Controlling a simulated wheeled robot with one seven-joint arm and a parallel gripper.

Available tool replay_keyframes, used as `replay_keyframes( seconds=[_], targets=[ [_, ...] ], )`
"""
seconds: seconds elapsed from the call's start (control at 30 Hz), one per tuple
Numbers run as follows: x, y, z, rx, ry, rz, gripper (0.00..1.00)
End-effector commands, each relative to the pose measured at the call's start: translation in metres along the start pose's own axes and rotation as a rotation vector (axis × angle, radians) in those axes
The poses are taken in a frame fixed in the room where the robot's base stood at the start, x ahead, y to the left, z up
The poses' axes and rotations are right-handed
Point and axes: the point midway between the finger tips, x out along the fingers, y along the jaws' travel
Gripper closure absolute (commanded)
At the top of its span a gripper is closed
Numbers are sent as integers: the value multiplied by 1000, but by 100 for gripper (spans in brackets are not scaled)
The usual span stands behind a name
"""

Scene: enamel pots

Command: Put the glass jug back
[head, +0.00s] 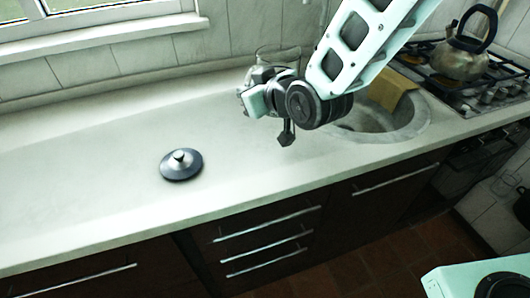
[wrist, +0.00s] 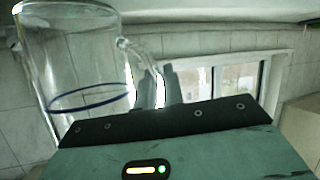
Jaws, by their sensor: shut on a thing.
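The glass jug (wrist: 75,60) is clear, with a dark blue ring around it and a handle on its right side in the wrist view. My gripper (wrist: 158,98) is shut on the jug, at its handle. In the head view the jug (head: 278,53) shows behind my gripper (head: 252,92), above the counter left of the sink. Most of its lower part there is hidden by my gripper and wrist. I cannot tell from the head view whether its base touches the counter.
A dark round lid with a knob (head: 181,165) lies on the pale counter (head: 80,185). A kettle (head: 460,55) stands on the stove at right. The counter's left part is clear.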

Motion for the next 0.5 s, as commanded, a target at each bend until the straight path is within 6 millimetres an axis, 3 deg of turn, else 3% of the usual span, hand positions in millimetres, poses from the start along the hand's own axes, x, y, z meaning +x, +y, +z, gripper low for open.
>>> replay_keyframes(
  seconds=[0.1,0.2,0.5],
  targets=[
    [-3,-24,-8,-10,12,-38,100],
    [-4,-33,-8,-13,9,-52,100],
    [13,-40,34,-13,5,-55,100]
  ],
)
